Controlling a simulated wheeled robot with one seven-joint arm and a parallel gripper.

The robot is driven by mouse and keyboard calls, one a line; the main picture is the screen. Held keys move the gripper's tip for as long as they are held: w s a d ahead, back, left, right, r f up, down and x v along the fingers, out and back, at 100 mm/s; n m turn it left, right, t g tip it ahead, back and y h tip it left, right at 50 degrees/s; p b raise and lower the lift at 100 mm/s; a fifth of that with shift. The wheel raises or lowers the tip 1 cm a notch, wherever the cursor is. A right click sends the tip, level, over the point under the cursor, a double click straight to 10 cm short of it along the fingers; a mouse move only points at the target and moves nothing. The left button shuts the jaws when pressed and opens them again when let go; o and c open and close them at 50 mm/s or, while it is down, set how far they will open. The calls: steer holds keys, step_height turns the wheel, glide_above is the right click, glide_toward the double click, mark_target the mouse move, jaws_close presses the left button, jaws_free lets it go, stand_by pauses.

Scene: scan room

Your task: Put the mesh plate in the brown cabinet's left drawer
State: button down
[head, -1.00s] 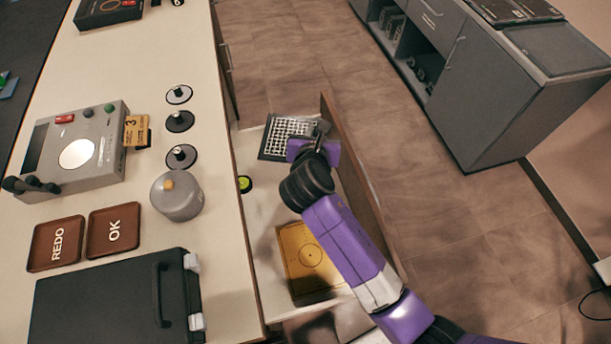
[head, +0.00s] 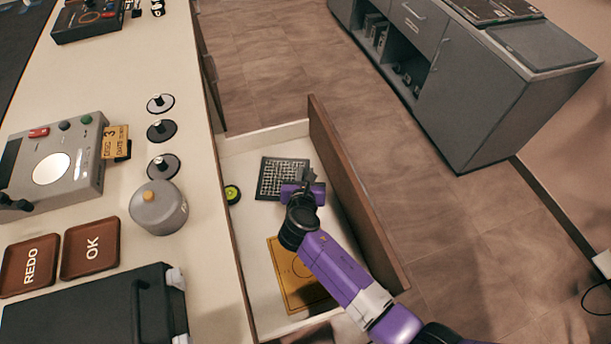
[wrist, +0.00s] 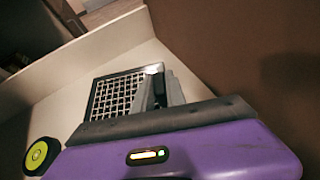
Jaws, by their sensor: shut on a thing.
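The mesh plate (head: 283,177), a dark square frame with a pale grid, is inside the open drawer (head: 320,112) of the brown-fronted cabinet, towards its far end. My gripper (head: 308,178) is shut on the plate's right edge. In the wrist view the mesh plate (wrist: 118,94) extends to the left of the fingers of my gripper (wrist: 160,88). The plate is low in the drawer; I cannot tell whether it touches the floor of it.
The drawer also holds a yellow plate (head: 295,275) and a yellow-green round object (head: 232,194), which shows in the wrist view (wrist: 40,155). The counter (head: 190,265) borders the drawer on the left. A grey cabinet (head: 480,110) stands across open floor.

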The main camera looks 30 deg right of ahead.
steer(key=shift+f, duration=0.15)
steer(key=shift+f, duration=0.1)
steer(key=c, duration=1.4)
jaws_free()
steer(key=shift+o, duration=0.2)
steer(key=shift+r, duration=0.2)
steer(key=p+v, duration=0.2)
steer(key=v, duration=1)
